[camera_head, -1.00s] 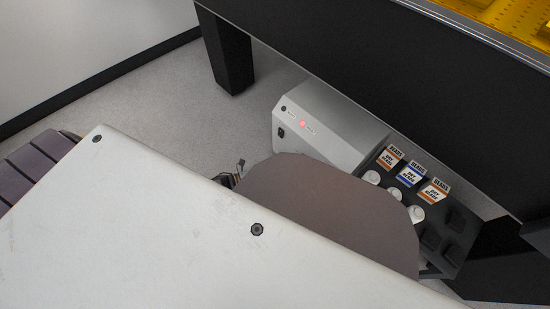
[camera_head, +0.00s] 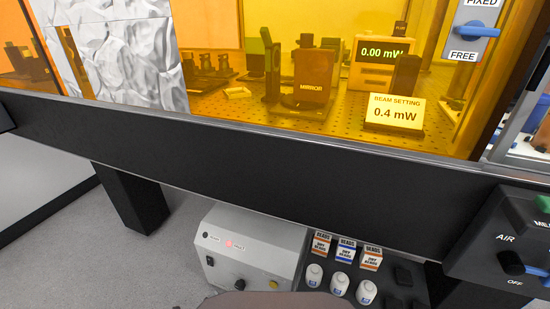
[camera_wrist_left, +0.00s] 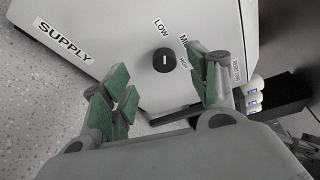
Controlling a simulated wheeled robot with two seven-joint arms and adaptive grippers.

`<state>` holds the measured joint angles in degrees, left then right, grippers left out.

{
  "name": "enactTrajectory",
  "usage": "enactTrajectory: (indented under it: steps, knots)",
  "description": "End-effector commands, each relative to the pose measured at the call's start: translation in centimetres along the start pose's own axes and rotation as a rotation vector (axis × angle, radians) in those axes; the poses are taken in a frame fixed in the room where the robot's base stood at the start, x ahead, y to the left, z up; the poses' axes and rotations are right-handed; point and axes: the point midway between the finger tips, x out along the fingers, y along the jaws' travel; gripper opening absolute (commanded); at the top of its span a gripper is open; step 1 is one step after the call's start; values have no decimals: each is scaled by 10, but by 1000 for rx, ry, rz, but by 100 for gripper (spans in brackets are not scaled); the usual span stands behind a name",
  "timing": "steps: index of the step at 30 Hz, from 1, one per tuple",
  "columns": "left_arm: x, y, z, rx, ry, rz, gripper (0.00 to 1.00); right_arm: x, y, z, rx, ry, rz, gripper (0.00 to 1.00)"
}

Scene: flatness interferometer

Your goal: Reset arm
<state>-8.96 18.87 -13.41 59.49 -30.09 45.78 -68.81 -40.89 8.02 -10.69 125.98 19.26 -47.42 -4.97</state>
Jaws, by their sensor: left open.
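My left gripper (camera_wrist_left: 165,88) shows in the left wrist view with its green-padded fingers apart and nothing between them. It is in front of the pale supply box (camera_wrist_left: 98,20), which carries a "SUPPLY" label and a black knob (camera_wrist_left: 162,61) with "Low" printed near it. Whether the fingertips touch the box I cannot tell. In the head view the box (camera_head: 250,235) stands on the floor below the bench, with a red light (camera_head: 229,244), a dark knob and a yellow button. The left gripper cannot be made out in the head view. The right gripper is in neither view.
A black rack (camera_head: 402,296) with white bottles (camera_head: 340,284) and "BEADS" cards stands right of the box. The dark bench edge (camera_head: 250,150) runs above. Behind amber panels are optics, a "0.00 mW" display (camera_head: 384,51) and a "0.4 mW" card (camera_head: 395,112). An AIR switch panel (camera_head: 505,250) is at right.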

Motion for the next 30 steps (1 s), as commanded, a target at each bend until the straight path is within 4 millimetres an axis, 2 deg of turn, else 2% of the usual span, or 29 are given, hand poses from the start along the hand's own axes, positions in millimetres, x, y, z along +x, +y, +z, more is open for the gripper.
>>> enactTrajectory:
  steps: [6, 15, 22, 30]
  knots:
    - [17, -11, 14, -124, -104, 71, 59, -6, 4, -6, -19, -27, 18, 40]
    - [30, -27, 33, -321, -252, 160, 59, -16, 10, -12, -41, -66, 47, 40]
    - [32, -41, 43, -487, -365, 221, 59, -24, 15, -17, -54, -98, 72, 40]
    - [26, -58, 51, -691, -495, 289, 59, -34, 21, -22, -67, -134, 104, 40]
